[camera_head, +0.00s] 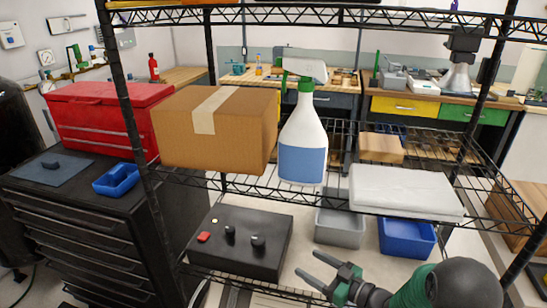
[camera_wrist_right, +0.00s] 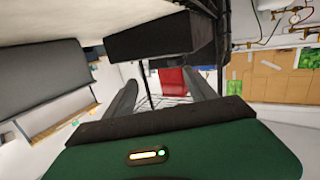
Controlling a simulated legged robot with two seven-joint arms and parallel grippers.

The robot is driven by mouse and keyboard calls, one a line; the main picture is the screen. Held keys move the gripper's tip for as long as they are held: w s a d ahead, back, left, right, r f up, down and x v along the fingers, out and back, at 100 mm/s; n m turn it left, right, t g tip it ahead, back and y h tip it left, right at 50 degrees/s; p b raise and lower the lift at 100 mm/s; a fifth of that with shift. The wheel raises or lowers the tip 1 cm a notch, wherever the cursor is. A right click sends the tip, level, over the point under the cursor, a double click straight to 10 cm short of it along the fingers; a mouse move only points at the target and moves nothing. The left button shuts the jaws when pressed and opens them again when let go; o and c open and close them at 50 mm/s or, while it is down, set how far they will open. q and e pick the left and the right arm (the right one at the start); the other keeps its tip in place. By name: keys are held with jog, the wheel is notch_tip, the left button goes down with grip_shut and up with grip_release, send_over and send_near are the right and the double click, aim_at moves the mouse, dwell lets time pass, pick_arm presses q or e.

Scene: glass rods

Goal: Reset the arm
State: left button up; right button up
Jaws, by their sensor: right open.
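My right gripper (camera_head: 309,264) comes in from the lower right in the head view, in front of the wire shelf rack. Its two dark fingers are apart, with nothing between them. In the right wrist view the open fingers (camera_wrist_right: 163,92) reach away from the green palm, also with nothing between them. My left gripper is not in view. No glass rods can be made out.
The rack holds a cardboard box (camera_head: 240,135), a spray bottle (camera_head: 303,135) and a white flat case (camera_head: 405,190). Below are a black device (camera_head: 240,240), a grey bin (camera_head: 340,230) and a blue bin (camera_head: 407,238). A red toolbox (camera_head: 90,115) stands left.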

jog(key=d+h, duration=0.1)
jog(key=w+m+h, duration=0.1)
jog(key=h, duration=0.1)
jog(key=shift+w+d+m+h, duration=0.2)
jog(key=shift+d+m+h, duration=0.1)
jog(key=shift+d, duration=0.05)
jog(key=h, duration=0.1)
jog(key=d+m+h, duration=0.1)
jog(key=s+d+h, duration=0.1)
jog(key=shift+d+f+m, duration=0.25)
jog(key=shift+m, duration=0.15)
jog(key=s+h, duration=0.1)
jog(key=s+d+m+g+h, duration=0.1)
jog(key=s+d+g+h, duration=0.1)
jog(key=s, duration=0.1)
jog(key=shift+f+m, duration=0.4)
jog(key=s+a+f+m+g+h, duration=0.2)
jog(key=s+m+g, duration=0.35)
jog(key=s, duration=1.65)
pick_arm(q)
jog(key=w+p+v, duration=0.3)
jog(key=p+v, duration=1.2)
jog(key=p, duration=0.1)
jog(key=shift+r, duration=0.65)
pick_arm(e)
notch_tip(320, 180, up, 16)
jog(key=n+g, duration=0.1)
jog(key=g, duration=0.1)
jog(key=shift+w+d+f, duration=0.25)
jog(key=shift+w, duration=0.2)
